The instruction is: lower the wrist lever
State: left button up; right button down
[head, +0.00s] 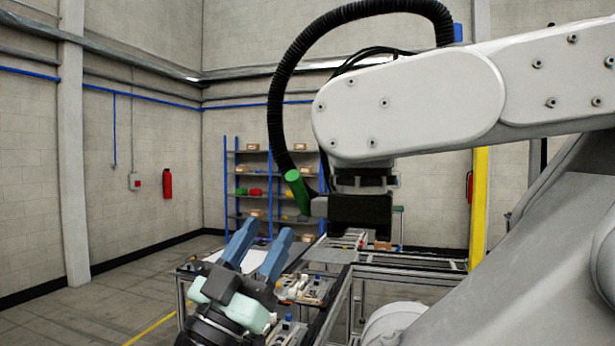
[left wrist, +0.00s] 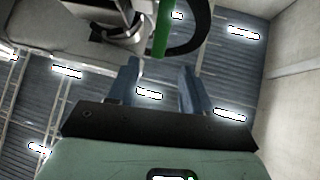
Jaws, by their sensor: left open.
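A large white industrial arm (head: 410,100) reaches in from the right, its dark wrist (head: 360,207) hanging over the table. A green handle-like part (head: 297,190) sits tilted at that wrist, beside a black corrugated hose; I take it for the wrist lever. The green part also shows in the left wrist view (left wrist: 162,30), upright, beyond my fingertips. My left gripper (head: 265,240) is open and empty, blue fingers pointing up, below and left of the green part and apart from it. It also shows in the left wrist view (left wrist: 159,78). My right gripper is in neither view.
The black hose (head: 276,100) arches above the green part. A worktable (head: 325,254) with several small fixtures (head: 305,287) lies behind and right of my gripper. A shelf rack (head: 268,172) stands at the back wall. Open floor lies at left.

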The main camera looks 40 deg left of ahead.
aim_at(293, 190)
pick_arm(q)
jog(key=p+x, duration=0.5)
jog(key=x, duration=0.6)
jog(key=shift+w+r+p, duration=0.1)
jog(key=shift+w+p, duration=0.25)
jog(key=shift+p, duration=0.05)
jog(key=shift+w+r, duration=0.2)
jog(key=shift+w, duration=0.15)
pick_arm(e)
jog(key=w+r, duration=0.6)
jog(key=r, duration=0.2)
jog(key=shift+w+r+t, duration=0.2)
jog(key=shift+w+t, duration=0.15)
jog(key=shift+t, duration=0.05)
pick_arm(q)
jog(key=shift+s, duration=0.1)
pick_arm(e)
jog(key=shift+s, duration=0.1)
pick_arm(q)
grip_shut()
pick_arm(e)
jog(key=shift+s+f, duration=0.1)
